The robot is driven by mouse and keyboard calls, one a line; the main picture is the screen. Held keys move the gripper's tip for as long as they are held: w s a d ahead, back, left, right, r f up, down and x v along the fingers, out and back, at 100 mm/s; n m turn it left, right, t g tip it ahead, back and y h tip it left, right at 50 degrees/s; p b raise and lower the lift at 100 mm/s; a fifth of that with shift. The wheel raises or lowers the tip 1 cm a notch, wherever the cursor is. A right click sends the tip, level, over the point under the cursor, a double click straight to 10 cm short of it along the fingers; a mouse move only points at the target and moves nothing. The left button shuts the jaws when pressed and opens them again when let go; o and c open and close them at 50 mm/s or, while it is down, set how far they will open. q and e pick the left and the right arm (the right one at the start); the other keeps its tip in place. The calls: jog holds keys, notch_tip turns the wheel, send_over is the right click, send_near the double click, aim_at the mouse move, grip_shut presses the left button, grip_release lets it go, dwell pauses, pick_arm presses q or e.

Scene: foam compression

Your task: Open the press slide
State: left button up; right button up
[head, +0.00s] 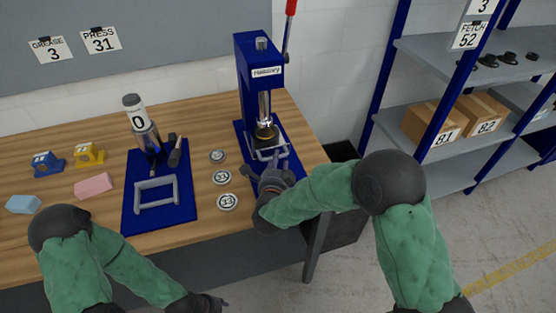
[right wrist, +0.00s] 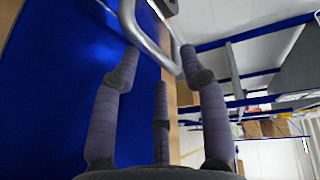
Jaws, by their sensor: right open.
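The blue press (head: 258,80) stands at the right end of the wooden table, with a red-tipped lever (head: 291,8) raised at its right. The press slide shows a grey handle (head: 272,150) at its front, low on the blue base. My right gripper (head: 273,165) is just in front of this handle. In the right wrist view the handle (right wrist: 150,40) is a bent grey bar beyond and between the fingertips of my right gripper (right wrist: 155,65), whose fingers are spread. I cannot tell whether they touch it. My left gripper (head: 215,303) is low at the front of the table, its fingers barely visible.
A blue mat (head: 184,211) with a grey frame handle (head: 156,194) lies left of the press. Several round numbered discs (head: 222,178) lie between them. Pink (head: 93,186) and light blue (head: 23,204) foam blocks lie farther left. Shelves (head: 445,60) stand at the right.

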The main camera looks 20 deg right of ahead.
aim_at(267, 143)
pick_arm(q)
jog(key=shift+f, duration=0.3)
pick_arm(e)
jog(key=shift+x, duration=1.3)
jog(key=shift+c, duration=0.3)
grip_shut()
